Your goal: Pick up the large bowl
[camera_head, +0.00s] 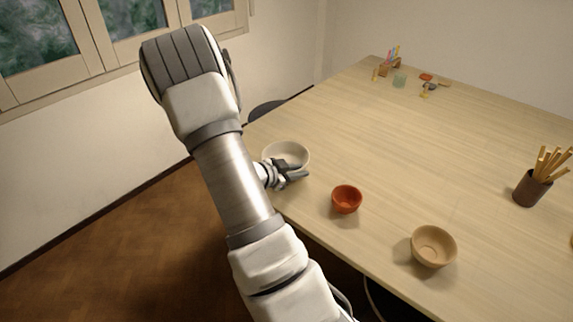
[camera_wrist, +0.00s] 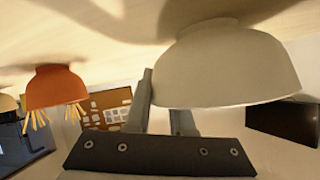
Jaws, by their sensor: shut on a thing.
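The large bowl is off-white (camera_head: 287,151) and sits at the left edge of the table in the head view, partly behind my gripper (camera_head: 298,171). In the wrist view the picture is upside down, and the large bowl (camera_wrist: 225,65) fills the upper right. My gripper (camera_wrist: 165,98) is shut on the bowl's rim, with one finger on the outside and the other partly hidden by the bowl. The bowl looks level. I cannot tell whether its foot touches the table.
A small orange-red bowl (camera_head: 346,199) stands just right of my gripper, with a tan bowl (camera_head: 433,246) farther right. A dark cup of wooden sticks (camera_head: 533,187) stands at the right. Small tools and jars (camera_head: 399,79) are at the far end. The middle of the table (camera_head: 430,140) is clear.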

